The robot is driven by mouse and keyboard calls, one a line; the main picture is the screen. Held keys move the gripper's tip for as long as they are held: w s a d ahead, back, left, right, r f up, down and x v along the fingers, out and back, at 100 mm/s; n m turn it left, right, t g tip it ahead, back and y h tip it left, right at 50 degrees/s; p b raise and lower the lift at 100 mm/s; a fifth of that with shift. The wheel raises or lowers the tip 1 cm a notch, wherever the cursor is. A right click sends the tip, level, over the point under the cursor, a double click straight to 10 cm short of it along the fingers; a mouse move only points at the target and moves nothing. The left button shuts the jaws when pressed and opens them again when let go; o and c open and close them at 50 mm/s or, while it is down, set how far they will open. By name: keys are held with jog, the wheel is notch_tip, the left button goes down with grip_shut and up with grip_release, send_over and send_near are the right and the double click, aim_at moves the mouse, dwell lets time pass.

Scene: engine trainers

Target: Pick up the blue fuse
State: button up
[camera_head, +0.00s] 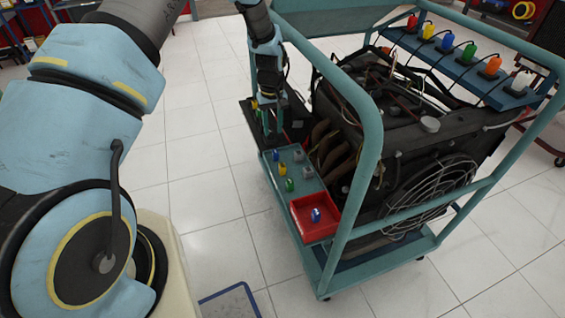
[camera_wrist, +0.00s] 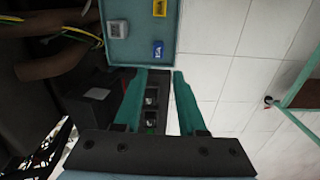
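A small blue fuse (camera_head: 275,156) sits at the far end of the teal fuse panel (camera_head: 306,187) on the cart's side. In the wrist view the blue fuse (camera_wrist: 157,47) lies just beyond my fingertips, near the panel's edge. Another blue piece (camera_head: 316,214) is in the red tray (camera_head: 303,227). My gripper (camera_wrist: 159,74) is open, with a gap between its two green fingers and nothing held. In the head view my gripper (camera_head: 272,121) points down above a dark box just behind the panel, apart from the blue fuse.
Yellow (camera_head: 283,169), green (camera_head: 289,185) and grey fuses stand beside the blue one. The engine (camera_head: 390,130) and the cart's teal frame rail (camera_head: 369,130) stand close to the right. Colored parts line a rack (camera_head: 466,68) at the back.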

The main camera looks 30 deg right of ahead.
aim_at(275, 151)
jog(key=f+p, duration=0.1)
jog(key=f, duration=0.2)
jog(key=f+p, duration=0.1)
jog(key=f, duration=0.3)
jog(key=f+p, duration=0.1)
jog(key=f, duration=0.2)
jog(key=shift+s+d+f, duration=0.2)
jog(key=shift+s, duration=0.15)
grip_shut()
